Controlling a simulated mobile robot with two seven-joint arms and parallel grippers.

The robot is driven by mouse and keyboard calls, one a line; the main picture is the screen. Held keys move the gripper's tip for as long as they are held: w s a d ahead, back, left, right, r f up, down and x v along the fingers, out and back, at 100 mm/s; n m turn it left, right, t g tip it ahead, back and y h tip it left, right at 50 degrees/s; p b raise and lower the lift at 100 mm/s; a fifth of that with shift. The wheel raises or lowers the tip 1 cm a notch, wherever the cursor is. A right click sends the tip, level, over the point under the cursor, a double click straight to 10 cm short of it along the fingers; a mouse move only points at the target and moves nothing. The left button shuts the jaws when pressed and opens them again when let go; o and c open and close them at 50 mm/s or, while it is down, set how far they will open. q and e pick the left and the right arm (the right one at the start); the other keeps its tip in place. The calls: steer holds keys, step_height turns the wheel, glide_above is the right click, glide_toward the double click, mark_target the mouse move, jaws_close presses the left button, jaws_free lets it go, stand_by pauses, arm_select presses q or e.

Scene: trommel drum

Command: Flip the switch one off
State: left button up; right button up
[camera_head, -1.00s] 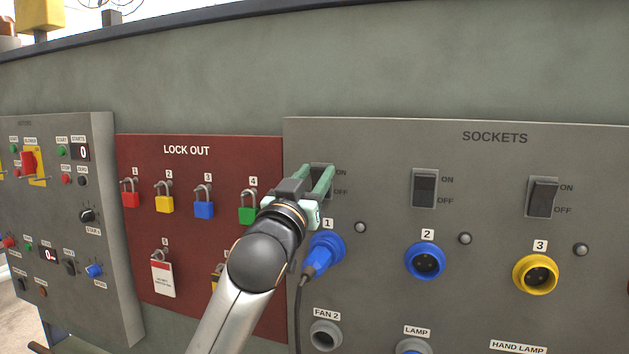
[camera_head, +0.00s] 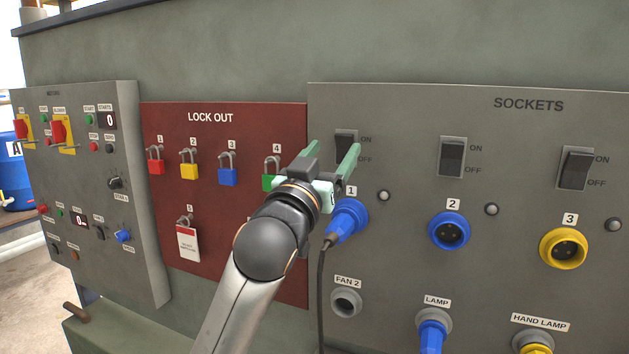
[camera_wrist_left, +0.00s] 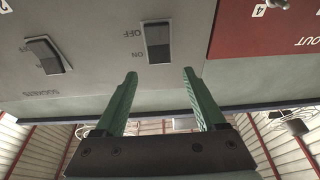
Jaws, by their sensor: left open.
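Switch one (camera_head: 346,138) is a dark rocker on the grey SOCKETS panel, above the socket marked 1, with ON above and OFF below at its right. My left gripper (camera_head: 335,147) is open and empty in front of it, its two green fingers apart and partly covering the switch's lower part. In the left wrist view, which is upside down, switch one (camera_wrist_left: 157,42) lies beyond and roughly between the fingertips of the gripper (camera_wrist_left: 160,73), with a visible gap. I cannot tell surely which way the rocker is set. My right gripper is out of view.
Switch two (camera_head: 452,157) and switch three (camera_head: 575,168) are farther right. A blue plug (camera_head: 347,221) with a hanging cable sits below my left gripper. Padlocks hang on the red LOCK OUT panel (camera_head: 220,190) at left. Open space lies before the panels.

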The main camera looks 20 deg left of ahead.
arm_select(q)
steer(key=v, duration=0.8)
steer(key=shift+s+b, duration=0.2)
steer(key=shift+b, duration=0.25)
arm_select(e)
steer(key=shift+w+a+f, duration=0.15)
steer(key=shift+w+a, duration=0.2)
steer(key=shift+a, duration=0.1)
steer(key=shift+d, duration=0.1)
